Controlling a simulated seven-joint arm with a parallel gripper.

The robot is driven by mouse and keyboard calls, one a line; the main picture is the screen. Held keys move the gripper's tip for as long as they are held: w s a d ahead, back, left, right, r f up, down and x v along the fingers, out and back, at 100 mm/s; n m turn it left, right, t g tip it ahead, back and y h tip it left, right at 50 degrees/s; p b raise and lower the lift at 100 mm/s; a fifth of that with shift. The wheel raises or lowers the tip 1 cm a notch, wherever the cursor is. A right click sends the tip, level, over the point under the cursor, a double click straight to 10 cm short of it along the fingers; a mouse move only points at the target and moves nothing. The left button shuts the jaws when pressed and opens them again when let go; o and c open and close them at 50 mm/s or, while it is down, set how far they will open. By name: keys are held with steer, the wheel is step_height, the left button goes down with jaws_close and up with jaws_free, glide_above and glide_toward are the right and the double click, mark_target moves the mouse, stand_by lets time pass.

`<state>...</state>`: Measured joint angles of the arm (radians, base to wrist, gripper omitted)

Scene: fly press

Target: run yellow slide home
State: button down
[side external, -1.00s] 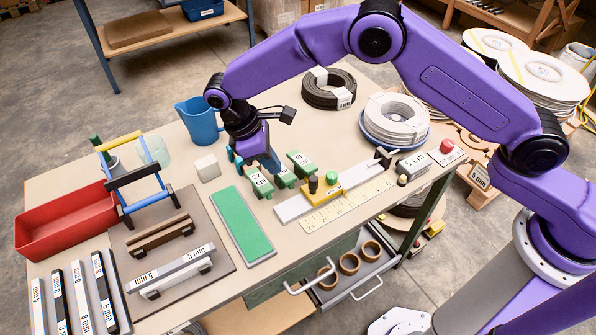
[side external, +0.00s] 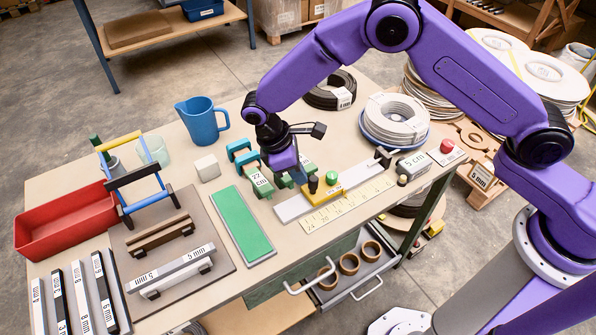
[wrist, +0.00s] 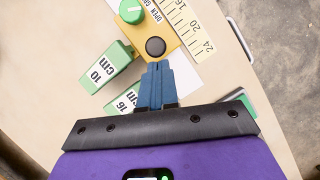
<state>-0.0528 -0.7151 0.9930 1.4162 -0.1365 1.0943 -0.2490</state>
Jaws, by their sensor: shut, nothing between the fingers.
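The yellow slide (side external: 324,195) sits on a pale flat rail (side external: 291,208) beside a ruler scale (side external: 350,203). It carries a black knob (side external: 313,184) and a green knob (side external: 331,178). In the wrist view the yellow slide (wrist: 171,40) shows the black knob (wrist: 155,47) close in front of my fingertips and the green knob (wrist: 131,11) farther off. My gripper (wrist: 158,68) is shut and empty, its blue fingers together. In the side view my gripper (side external: 300,178) is just left of the black knob; contact cannot be told.
Green length blocks, including 22 cm (side external: 260,182) and 10 cm (wrist: 103,68), stand behind and left of the slide. A black upright piece (side external: 383,157) is at the rail's right end.

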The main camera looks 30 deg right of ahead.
steer(key=d, duration=1.3)
steer(key=shift+a, duration=0.1)
steer(key=w+a+r, duration=0.4)
steer(key=a+r, duration=0.3)
steer(key=r, duration=0.2)
steer(key=s+d+r+t+y, duration=0.1)
steer(key=s+d+r, duration=0.1)
steer(key=s+r, duration=0.4)
steer(key=s+d+r+y, duration=0.1)
steer(key=s+d, duration=0.3)
steer(key=s, duration=0.4)
steer(key=s+d+r+y, duration=0.1)
steer(key=s+d, duration=0.3)
steer(key=s, duration=0.4)
steer(key=s+d+r+t+y, duration=0.1)
steer(key=s+d, duration=0.4)
steer(key=s, duration=0.3)
steer(key=shift+s, duration=0.35)
